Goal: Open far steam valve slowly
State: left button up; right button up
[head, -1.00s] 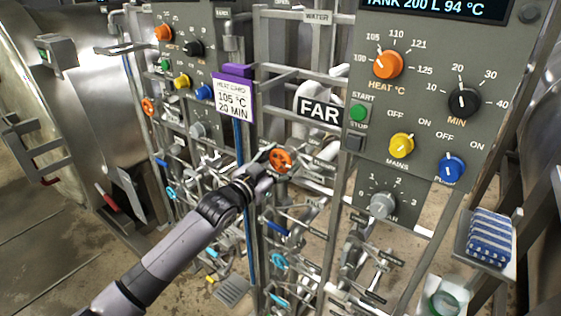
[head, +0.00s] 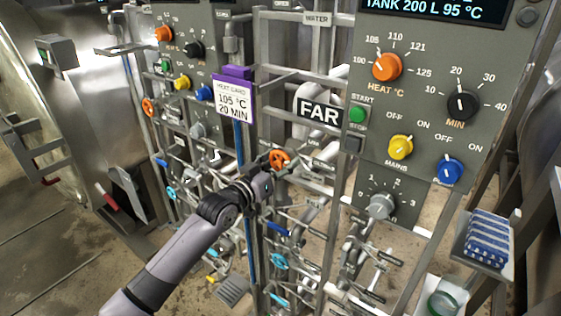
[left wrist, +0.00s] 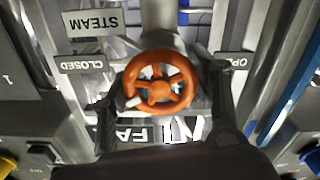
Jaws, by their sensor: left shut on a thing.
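The far steam valve is an orange handwheel (head: 280,159), just below and left of the FAR sign (head: 320,112). In the left wrist view the orange wheel (left wrist: 160,82) sits between my two fingers, with a STEAM label (left wrist: 95,22), a CLOSED label (left wrist: 84,64) and a partly hidden OPEN label (left wrist: 233,62) around it. A pale mark shows on the wheel's lower left rim. My left gripper (left wrist: 160,92) is shut on the wheel, one finger at each side. In the head view it also shows at the wheel (head: 270,166). My right gripper is not in view.
The far panel (head: 430,100) carries orange, black, yellow and blue knobs, and its display reads 95 °C. A purple-topped heat card (head: 234,100) reads 105 °C, 20 MIN. Pipes and other valves crowd around the wheel. A blue-striped cloth (head: 487,238) lies on a tray at right.

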pick_arm(q)
jog(key=shift+n, duration=1.6)
jog(key=o, duration=1.1)
jog(key=shift+o, duration=0.2)
jog(key=v, duration=1.2)
